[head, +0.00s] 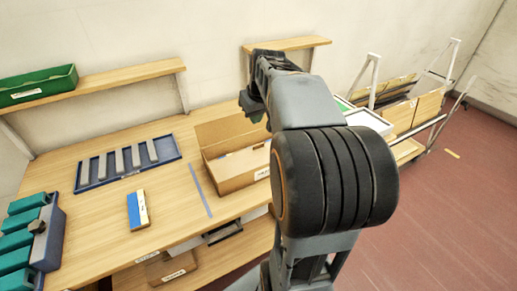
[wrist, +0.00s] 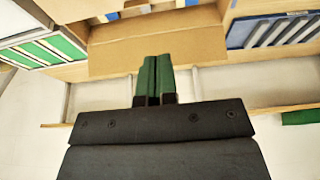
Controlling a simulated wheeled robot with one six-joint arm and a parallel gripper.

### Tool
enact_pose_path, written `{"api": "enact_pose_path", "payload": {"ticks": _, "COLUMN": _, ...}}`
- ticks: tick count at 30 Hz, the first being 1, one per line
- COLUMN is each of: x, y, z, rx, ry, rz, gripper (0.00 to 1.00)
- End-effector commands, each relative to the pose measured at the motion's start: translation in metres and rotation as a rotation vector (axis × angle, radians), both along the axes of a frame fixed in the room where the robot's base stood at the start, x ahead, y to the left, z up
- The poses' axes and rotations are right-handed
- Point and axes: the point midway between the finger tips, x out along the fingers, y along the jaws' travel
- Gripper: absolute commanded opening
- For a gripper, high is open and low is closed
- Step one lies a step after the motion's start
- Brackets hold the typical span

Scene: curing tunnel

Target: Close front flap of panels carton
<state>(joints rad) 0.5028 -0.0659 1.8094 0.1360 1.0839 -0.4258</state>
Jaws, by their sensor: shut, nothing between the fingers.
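The open brown carton (head: 228,180) stands on the wooden table, with a white label on its front side, partly hidden by my arm. A rear flap or wall (head: 222,130) stands up, and pale contents show inside. I cannot tell clearly how the front flap lies. In the wrist view a broad brown carton panel (wrist: 190,40) lies beyond my fingertips, with the carton's inside at the top edge. My gripper (wrist: 152,58) has green fingers pressed together, with nothing between them. In the head view my gripper (head: 252,112) is above the carton's back right part; any contact is unclear.
Teal blocks (head: 22,240) sit at the left edge. Wall shelves (head: 110,78) run behind, one holding a green bin (head: 38,86). A cart (head: 408,150) stands right.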

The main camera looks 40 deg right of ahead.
Motion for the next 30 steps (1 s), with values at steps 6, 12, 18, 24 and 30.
{"api": "enact_pose_path", "payload": {"ticks": 6, "x": 0.013, "y": -0.045, "z": -0.021, "rx": 0.006, "ry": 0.007, "rz": -0.013, "gripper": 0.0}}
{"api": "enact_pose_path", "payload": {"ticks": 12, "x": 0.022, "y": -0.05, "z": -0.046, "rx": 0.008, "ry": 0.01, "rz": -0.011, "gripper": 0.0}}
{"api": "enact_pose_path", "payload": {"ticks": 18, "x": 0.035, "y": -0.052, "z": -0.083, "rx": 0.008, "ry": 0.009, "rz": -0.013, "gripper": 0.0}}
{"api": "enact_pose_path", "payload": {"ticks": 24, "x": 0.045, "y": -0.053, "z": -0.115, "rx": 0.007, "ry": 0.009, "rz": -0.013, "gripper": 0.0}}
{"api": "enact_pose_path", "payload": {"ticks": 30, "x": 0.048, "y": -0.053, "z": -0.138, "rx": 0.006, "ry": 0.007, "rz": -0.013, "gripper": 0.0}}
